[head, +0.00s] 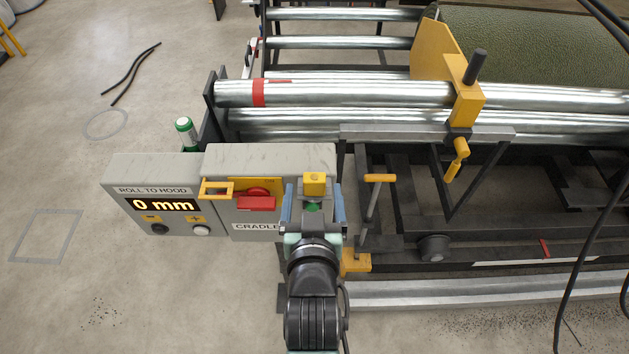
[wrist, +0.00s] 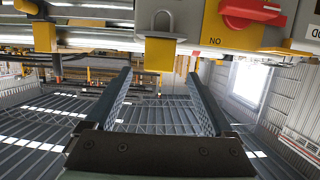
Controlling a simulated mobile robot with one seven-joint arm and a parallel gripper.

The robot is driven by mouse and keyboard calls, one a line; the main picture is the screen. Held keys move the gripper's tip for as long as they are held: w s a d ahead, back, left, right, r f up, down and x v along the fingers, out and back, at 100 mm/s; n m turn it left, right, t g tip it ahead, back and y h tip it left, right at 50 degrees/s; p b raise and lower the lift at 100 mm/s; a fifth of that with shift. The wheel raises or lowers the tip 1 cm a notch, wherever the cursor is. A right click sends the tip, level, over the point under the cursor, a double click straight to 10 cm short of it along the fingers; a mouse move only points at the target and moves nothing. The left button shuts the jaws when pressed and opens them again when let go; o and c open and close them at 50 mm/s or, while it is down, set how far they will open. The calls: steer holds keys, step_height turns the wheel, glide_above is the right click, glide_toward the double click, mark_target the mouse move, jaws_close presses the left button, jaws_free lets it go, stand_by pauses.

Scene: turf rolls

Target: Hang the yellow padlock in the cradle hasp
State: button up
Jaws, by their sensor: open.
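The yellow padlock (wrist: 160,55) shows in the wrist view with its grey shackle upward, in line with the gap between my fingertips. In the head view a small yellow block, apparently the same padlock (head: 315,181), sits at the right end of the grey control box. My gripper (head: 313,192) is open, with one finger on either side of it; in the wrist view its fingertips (wrist: 158,74) stand apart and do not visibly touch the padlock. A red handle (head: 257,202) is on a yellow plate above the partly hidden CRADLE label (head: 254,227). I cannot clearly make out the hasp.
The grey control box (head: 270,158) has a 0 mm display (head: 163,205) and a slotted yellow bracket (head: 216,188). A yellow T-handle (head: 380,179) stands close right of my gripper. Metal rollers (head: 350,95) lie behind. A green bottle (head: 186,131) stands behind the box. Open floor lies left.

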mark_target(314, 185)
steer(key=shift+p+x, duration=0.95)
steer(key=shift+x, duration=1.6)
steer(key=shift+d+f, duration=0.1)
steer(key=shift+f, duration=0.1)
jaws_close()
